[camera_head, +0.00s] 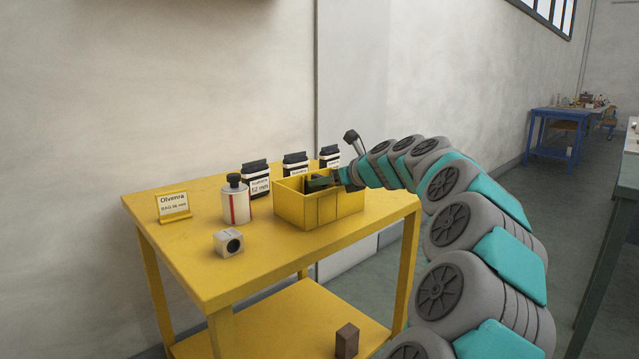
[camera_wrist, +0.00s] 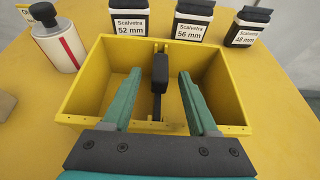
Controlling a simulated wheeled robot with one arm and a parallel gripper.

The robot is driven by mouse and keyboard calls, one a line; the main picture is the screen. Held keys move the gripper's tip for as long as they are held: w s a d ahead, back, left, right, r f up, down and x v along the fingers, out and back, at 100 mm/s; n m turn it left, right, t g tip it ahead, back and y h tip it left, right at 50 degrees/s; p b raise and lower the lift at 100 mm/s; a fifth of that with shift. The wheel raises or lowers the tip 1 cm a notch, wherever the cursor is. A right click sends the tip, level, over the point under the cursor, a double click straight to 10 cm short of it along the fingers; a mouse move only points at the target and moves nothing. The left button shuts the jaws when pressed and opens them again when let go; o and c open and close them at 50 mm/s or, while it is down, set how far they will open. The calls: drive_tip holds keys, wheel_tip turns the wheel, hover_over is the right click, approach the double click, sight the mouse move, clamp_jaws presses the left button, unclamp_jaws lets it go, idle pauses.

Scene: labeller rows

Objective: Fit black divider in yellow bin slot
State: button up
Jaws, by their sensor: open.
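The yellow bin (camera_head: 312,212) stands on the yellow table; its open inside shows in the wrist view (camera_wrist: 88,85). The black divider (camera_wrist: 159,82) stands in the middle of the bin, seen nearly edge-on and running toward the far wall. Its lower part is partly hidden, and I cannot tell whether it is fully seated in the slot. My gripper (camera_wrist: 160,74) is open, its two green fingers reaching into the bin on either side of the divider with a gap on each side.
A white bottle with a red stripe (camera_head: 236,200) stands left of the bin. Several black labelled jars (camera_head: 256,179) stand behind it. A small grey block (camera_head: 228,243) and a yellow sign (camera_head: 173,205) are on the left.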

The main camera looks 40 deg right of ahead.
drive_tip(key=shift+v, duration=2.4)
